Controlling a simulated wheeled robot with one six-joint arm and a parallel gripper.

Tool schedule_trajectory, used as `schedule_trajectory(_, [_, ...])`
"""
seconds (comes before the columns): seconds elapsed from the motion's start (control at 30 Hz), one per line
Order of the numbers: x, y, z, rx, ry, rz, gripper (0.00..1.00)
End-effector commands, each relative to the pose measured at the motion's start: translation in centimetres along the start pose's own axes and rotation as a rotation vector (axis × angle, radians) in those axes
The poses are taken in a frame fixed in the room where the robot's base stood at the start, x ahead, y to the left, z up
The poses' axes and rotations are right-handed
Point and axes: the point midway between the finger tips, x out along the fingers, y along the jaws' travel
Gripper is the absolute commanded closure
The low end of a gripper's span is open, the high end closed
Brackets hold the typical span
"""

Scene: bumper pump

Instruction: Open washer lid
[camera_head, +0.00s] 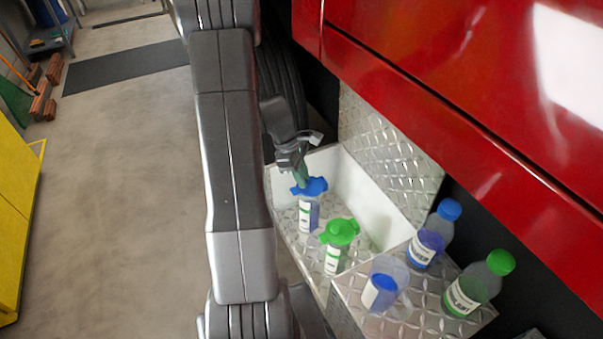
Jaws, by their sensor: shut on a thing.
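My gripper (296,160) is above a white-walled compartment (361,184) in a diamond-plate box. Its fingers are shut on the blue lid (310,187), which sits at the top of a container with a white label (308,215). I cannot tell whether the lid is still seated on the neck. To its right, a second container with a green lid (340,233) and a white label stands upright in the same compartment, its lid on.
A bottle with a blue cap (449,209), a bottle with a green cap (500,262) and a clear cup with blue (380,291) stand on a diamond-plate ledge (424,321). A red vehicle body (440,90) overhangs the right side. Open floor (120,190) lies left.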

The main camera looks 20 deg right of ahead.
Motion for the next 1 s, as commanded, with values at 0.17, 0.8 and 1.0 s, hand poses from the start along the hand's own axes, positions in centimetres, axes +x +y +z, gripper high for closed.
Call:
schedule_trajectory(0.17, [-1.2, 0.3, 0.8, -0.019, 0.060, -0.057, 1.00])
schedule_trajectory(0.8, [-1.9, 1.8, 2.7, -0.114, 0.307, -0.282, 1.00])
schedule_trajectory(1.0, [-1.9, 2.1, 3.0, -0.130, 0.344, -0.315, 1.00])
